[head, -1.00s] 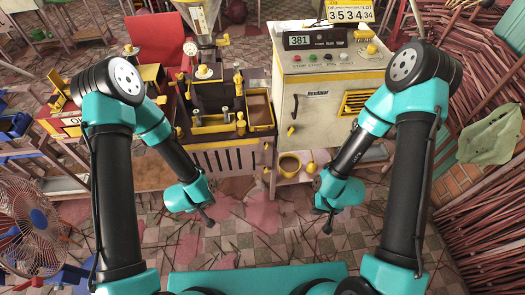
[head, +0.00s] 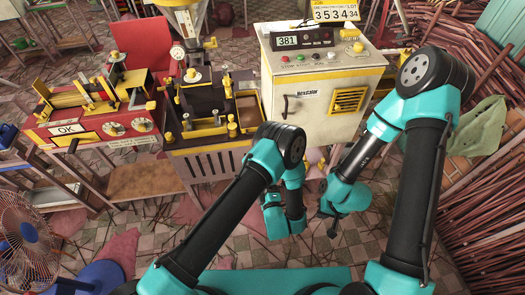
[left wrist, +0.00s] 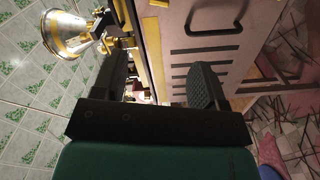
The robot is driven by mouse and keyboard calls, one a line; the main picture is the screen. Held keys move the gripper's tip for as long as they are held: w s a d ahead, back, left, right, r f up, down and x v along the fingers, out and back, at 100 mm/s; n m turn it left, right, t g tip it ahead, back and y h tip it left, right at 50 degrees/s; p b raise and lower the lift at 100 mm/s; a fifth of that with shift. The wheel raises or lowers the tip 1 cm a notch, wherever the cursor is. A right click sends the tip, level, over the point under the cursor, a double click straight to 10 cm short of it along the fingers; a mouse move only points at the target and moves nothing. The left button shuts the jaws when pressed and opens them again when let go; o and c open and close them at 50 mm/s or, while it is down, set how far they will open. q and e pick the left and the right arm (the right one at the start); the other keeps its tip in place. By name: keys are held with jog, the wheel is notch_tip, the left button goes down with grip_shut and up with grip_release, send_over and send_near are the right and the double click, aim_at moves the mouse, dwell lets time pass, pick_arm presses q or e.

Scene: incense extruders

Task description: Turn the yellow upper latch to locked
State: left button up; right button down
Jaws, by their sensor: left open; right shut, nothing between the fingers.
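I cannot pick out the yellow upper latch for certain among several small yellow fittings. A cream cabinet (head: 315,82) stands at upper middle in the head view, with a dark curved handle (head: 286,107) on its front. My left elbow hides the front's lower left. In the left wrist view my left gripper (left wrist: 160,62) is open, its black fingers apart, with small yellow parts showing between and beyond them. In the head view its fingers are hidden behind my teal wrist, low in front of the cabinet. My right gripper (head: 331,228) is shut and empty, pointing down over the floor.
The dark extruder bench (head: 205,130) with yellow fittings stands left of the cabinet. A fan (head: 28,240) stands at lower left, and bundled sticks (head: 485,190) lie at right.

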pick_arm(q)
jog(key=shift+w, duration=0.1)
dwell(0.3)
jog(key=w+a, duration=0.2)
jog(key=w, duration=1.5)
jog(key=shift+a, duration=0.4)
jog(key=shift+c, duration=0.4)
jog(key=c, duration=0.8)
jog(key=shift+c, duration=0.2)
